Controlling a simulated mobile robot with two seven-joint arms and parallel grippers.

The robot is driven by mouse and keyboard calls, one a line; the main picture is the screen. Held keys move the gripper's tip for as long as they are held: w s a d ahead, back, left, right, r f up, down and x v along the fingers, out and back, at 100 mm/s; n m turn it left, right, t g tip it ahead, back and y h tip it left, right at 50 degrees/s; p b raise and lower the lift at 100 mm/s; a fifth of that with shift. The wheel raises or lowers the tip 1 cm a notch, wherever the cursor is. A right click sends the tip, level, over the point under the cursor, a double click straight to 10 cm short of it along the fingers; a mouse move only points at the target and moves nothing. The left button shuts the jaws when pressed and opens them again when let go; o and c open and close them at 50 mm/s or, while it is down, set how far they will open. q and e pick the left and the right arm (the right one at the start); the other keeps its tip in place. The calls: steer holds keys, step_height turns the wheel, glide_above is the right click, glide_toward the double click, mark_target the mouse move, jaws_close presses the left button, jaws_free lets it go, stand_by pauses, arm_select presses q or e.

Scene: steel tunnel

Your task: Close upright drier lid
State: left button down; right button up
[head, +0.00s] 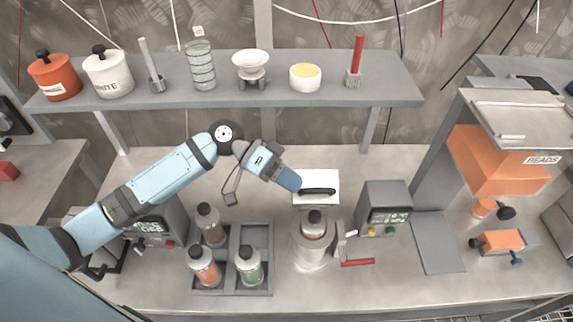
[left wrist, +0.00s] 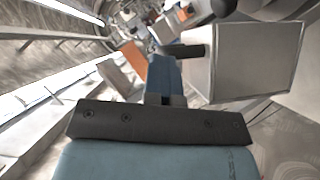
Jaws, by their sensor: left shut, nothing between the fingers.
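The upright drier (head: 312,252) is a pale metal cylinder standing at the middle of the bench, with a dark-capped bottle (head: 314,222) in its top. A white square plate with a black bar handle, which looks like its lid (head: 322,178), stands open just behind it. Its hinge is hidden. My left gripper (head: 298,186) is shut and empty at the left edge of the lid, close to the handle; I cannot tell whether it touches. In the left wrist view the gripper (left wrist: 168,62) points at the dark handle (left wrist: 184,50), with the grey lid panel (left wrist: 258,60) on the right.
A grey rack (head: 232,290) with several bottles stands left of the drier. A red-handled lever (head: 357,262) and a control box (head: 384,213) stand on its right. A shelf (head: 230,96) with jars and glassware runs behind. An orange bead hopper (head: 495,160) is at the right.

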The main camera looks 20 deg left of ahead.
arm_select(q)
steer(key=s+d+f+m+t+y+b, duration=0.2)
steer(key=s+d+f, duration=0.3)
steer(key=s+f, duration=0.5)
steer(key=shift+s+d+f+m+t+b, duration=0.15)
steer(key=shift+s+f+m+t+b, duration=0.15)
steer(key=shift+f+m+t+b, duration=0.45)
arm_select(e)
steer(key=shift+w+d+f, duration=0.1)
steer(key=shift+d+f, duration=0.1)
steer(key=shift+f, duration=1.55)
arm_select(q)
steer(key=shift+f+g, duration=0.2)
steer(key=shift+g, duration=0.05)
steer(key=shift+r, duration=0.1)
steer(key=s+a+r+p, duration=0.2)
steer(key=s+a+r, duration=0.3)
steer(key=a+r, duration=0.2)
step_height(320, 180, up, 2)
steer(key=shift+s+a+r+p, duration=0.1)
steer(key=shift+s+a+p, duration=0.05)
steer(key=shift+s+p, duration=0.15)
arm_select(e)
steer(key=shift+s+a+r, duration=0.25)
steer(key=shift+s+r, duration=0.05)
steer(key=shift+r, duration=0.25)
steer(key=shift+s+a+r, duration=0.2)
steer(key=shift+s+r, duration=0.1)
steer(key=shift+r, duration=0.2)
